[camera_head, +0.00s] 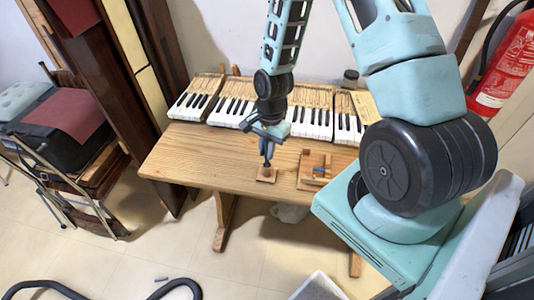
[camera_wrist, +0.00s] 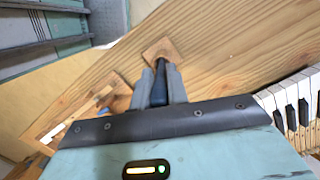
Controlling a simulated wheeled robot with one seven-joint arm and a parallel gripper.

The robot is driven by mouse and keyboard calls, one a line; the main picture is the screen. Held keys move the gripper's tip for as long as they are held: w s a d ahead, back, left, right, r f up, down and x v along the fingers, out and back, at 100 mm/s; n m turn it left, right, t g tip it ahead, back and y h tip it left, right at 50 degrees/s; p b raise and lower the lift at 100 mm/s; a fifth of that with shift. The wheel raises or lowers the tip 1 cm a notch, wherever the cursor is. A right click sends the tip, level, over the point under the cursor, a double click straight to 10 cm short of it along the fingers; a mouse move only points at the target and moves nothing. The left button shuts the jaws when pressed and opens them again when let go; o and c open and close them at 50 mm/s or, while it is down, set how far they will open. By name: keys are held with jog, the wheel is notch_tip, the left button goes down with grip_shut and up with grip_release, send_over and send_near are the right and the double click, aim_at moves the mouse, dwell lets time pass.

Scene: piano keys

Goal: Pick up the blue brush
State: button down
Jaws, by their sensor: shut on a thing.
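The blue brush (camera_head: 267,163) looks like a slim, dark blue upright piece. In the wrist view, the brush (camera_wrist: 159,88) sits between the two grey fingers of my gripper (camera_wrist: 160,82). In the head view, my gripper (camera_head: 267,148) is above the front part of the wooden table and shut on the brush. The brush's lower end is over a small square wooden piece (camera_head: 263,179); I cannot tell if it touches. The fingers hide part of the brush.
The wooden table (camera_head: 190,155) has several piano key sections (camera_head: 235,107) along its back. A wooden tray (camera_head: 308,184) with small items lies right of the gripper. A dark jar (camera_head: 350,79) stands behind. The table's left part is clear.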

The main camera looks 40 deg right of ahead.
jog(key=shift+r, duration=0.15)
jog(key=shift+r+b, duration=0.6)
jog(key=shift+r, duration=4.25)
